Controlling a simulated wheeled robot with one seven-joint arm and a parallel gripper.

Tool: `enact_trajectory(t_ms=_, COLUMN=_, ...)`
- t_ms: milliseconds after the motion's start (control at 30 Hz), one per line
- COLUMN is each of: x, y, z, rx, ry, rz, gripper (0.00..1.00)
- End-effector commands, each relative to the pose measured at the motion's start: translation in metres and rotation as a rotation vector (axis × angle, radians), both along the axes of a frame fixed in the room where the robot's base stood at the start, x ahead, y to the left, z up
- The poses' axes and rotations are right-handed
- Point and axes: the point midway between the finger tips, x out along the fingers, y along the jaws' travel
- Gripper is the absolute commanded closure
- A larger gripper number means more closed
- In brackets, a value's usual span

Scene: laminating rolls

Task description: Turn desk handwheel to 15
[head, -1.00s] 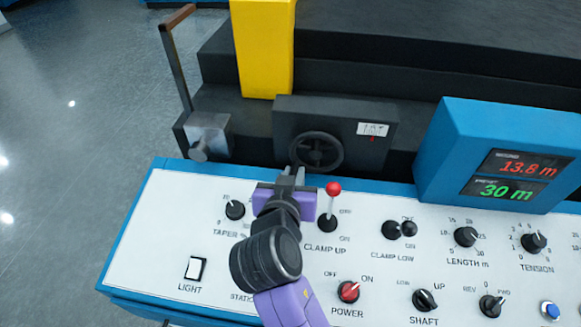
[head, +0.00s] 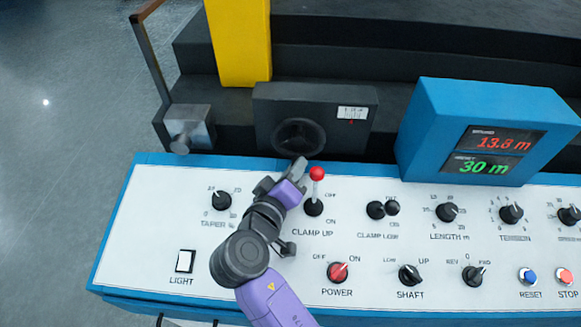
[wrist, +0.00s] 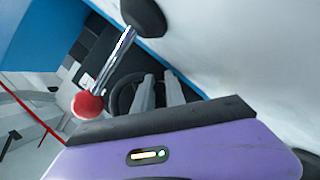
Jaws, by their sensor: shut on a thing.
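The black handwheel (head: 299,137) is mounted on a dark box behind the desk's back edge. My gripper (head: 300,165) reaches over that edge, its fingers at the wheel's near rim. In the wrist view the two grey fingers (wrist: 160,92) lie close together over the dark wheel (wrist: 122,97). They are shut on the rim; the exact contact is partly hidden. A small white scale (head: 352,113) with a red mark under it sits right of the wheel; its figures are too blurred to read.
The red-tipped clamp lever (head: 315,190) stands close to the right of my gripper and also shows in the wrist view (wrist: 88,104). A blue display box (head: 490,130) reads 13.8 m and 30 m. A yellow post (head: 238,42) rises behind.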

Motion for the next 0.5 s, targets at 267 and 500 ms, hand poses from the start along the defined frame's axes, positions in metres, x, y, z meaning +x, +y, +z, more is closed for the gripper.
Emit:
enact_trajectory(t_ms=267, x=-0.0001, y=-0.0038, z=-0.0002, rx=-0.078, ry=0.003, rz=0.001, gripper=1.00)
enact_trajectory(t_ms=500, x=-0.0002, y=-0.0043, z=-0.0001, rx=-0.090, ry=0.003, rz=0.001, gripper=1.00)
